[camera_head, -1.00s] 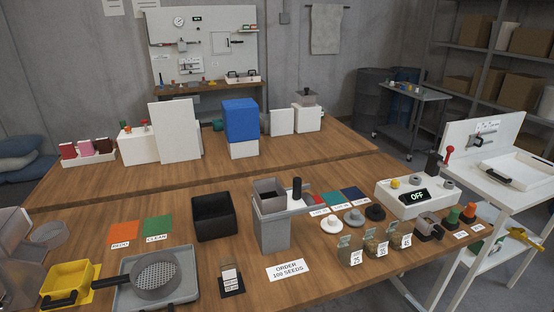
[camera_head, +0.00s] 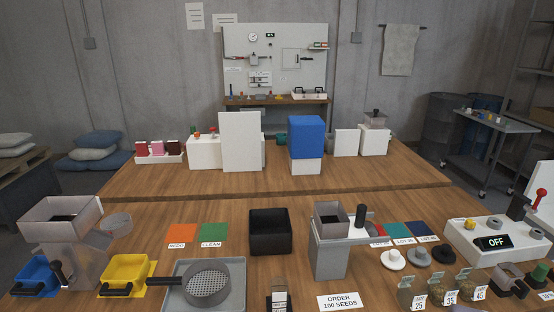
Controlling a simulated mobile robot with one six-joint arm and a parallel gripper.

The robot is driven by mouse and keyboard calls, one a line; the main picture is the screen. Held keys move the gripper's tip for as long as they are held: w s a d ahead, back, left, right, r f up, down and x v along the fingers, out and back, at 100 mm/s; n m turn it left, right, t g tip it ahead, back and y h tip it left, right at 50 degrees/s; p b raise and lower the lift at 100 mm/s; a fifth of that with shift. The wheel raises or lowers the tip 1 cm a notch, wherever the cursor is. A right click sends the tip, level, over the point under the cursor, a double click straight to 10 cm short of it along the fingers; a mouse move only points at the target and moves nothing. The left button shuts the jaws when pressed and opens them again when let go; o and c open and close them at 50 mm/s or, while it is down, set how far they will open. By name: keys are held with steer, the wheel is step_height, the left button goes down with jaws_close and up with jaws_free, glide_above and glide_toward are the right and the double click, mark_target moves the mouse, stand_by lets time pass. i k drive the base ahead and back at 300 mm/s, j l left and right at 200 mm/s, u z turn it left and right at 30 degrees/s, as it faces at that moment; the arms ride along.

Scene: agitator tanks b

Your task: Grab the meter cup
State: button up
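No object in view carries a readable "meter cup" label, so I cannot tell for certain which one it is. Cup-like things on the near table are a blue open scoop (camera_head: 36,276) with a black handle at the far left, a yellow open scoop (camera_head: 126,270) with a black handle on a yellow mat, and a small grey cup (camera_head: 508,277) with a dark handle at the right. A grey round cup (camera_head: 118,225) sits beside the hopper machine at the left. My gripper is not in view.
A grey hopper machine (camera_head: 66,250), a sieve (camera_head: 206,284) on a grey tray, a black bin (camera_head: 270,232) and a grey dispenser (camera_head: 331,258) crowd the near table. Labelled jars (camera_head: 412,290) and a white "OFF" box (camera_head: 468,243) stand right. Wood between the mats and bin is clear.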

mark_target(507, 275)
steer(key=z, duration=1.55)
steer(key=i+l+u, duration=0.55)
steer(key=i+l, duration=0.15)
steer(key=i+l+u, duration=0.55)
steer(key=l, duration=0.5)
steer(key=i, duration=0.1)
